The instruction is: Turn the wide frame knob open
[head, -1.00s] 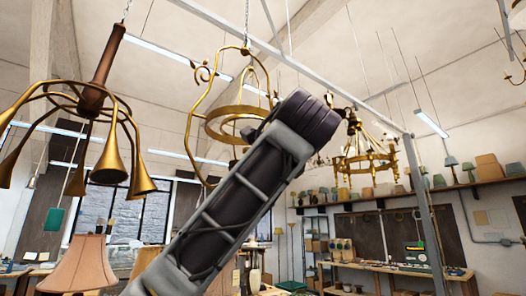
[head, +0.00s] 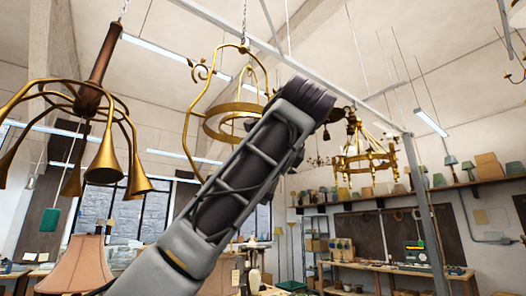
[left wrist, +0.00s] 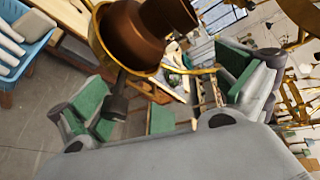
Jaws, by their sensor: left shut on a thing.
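A wide brass frame (head: 189,125) hangs on a chain in the head view, with a brass ring inside it. My left arm crosses in front of its lower right side and hides part of it; the left gripper is hidden there. In the left wrist view, my left gripper (left wrist: 165,90) has its two green-padded fingers apart, around something. A dark knob-like piece (left wrist: 115,103) is beside the left pad, below a brown cup with a brass rim (left wrist: 135,40). The exact contact is unclear. My right gripper is not in view.
A brass lamp with several horns (head: 105,160) hangs at the left, above a pink lampshade (head: 78,265). A brass chandelier (head: 365,158) hangs right of my arm. A grey post (head: 428,215) stands at the right. A blue basket (left wrist: 30,45) shows in the left wrist view.

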